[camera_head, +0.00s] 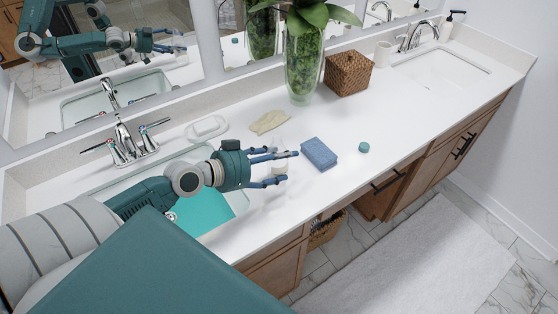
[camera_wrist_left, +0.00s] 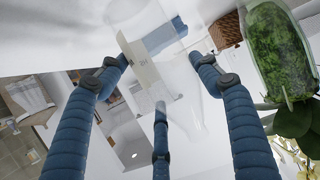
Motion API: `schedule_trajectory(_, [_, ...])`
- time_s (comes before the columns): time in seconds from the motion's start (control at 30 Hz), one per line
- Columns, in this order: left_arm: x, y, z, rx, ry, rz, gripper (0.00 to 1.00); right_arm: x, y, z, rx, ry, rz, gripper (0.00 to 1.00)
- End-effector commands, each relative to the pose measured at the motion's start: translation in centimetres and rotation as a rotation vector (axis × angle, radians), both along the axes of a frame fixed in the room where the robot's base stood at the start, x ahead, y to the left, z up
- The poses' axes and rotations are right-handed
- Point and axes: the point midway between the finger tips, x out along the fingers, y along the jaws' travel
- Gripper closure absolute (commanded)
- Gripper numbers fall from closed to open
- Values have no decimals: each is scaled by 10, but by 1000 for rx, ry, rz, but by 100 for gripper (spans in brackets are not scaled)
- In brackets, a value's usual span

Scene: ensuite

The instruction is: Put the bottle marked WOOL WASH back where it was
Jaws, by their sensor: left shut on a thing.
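My left gripper (camera_head: 279,167) is over the counter, just right of the near sink. In the left wrist view its blue fingers (camera_wrist_left: 160,85) are closed around a clear, see-through bottle (camera_wrist_left: 185,75) with a pale label (camera_wrist_left: 140,65). The label's words are too small to read. In the head view the bottle is hard to make out against the white counter (camera_head: 350,190). I cannot tell whether its base touches the counter. My right gripper is not in view.
A folded blue cloth (camera_head: 319,154) lies just right of the gripper, with a round teal item (camera_head: 363,147) beyond it. A beige cloth (camera_head: 269,122), soap dish (camera_head: 207,128), glass vase (camera_head: 303,70) and wicker basket (camera_head: 348,73) stand behind. The right counter is mostly clear.

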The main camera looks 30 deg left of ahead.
Motion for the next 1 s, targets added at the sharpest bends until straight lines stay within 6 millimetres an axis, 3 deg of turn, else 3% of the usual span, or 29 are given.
schedule_trajectory(0.07, [0, 0, -4, 0, -1, 0, 67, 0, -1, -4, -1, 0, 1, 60])
schedule_trajectory(0.1, [0, 0, -3, 0, 0, 0, 32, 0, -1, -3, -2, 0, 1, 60])
schedule_trajectory(0.2, [0, 0, -2, 0, 0, 0, 18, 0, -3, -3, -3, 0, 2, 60])
schedule_trajectory(0.57, [0, 0, 3, -1, 0, 0, 18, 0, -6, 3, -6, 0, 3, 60])
schedule_trajectory(1.0, [-50, 19, 18, 1, 5, -2, 18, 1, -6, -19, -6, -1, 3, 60])
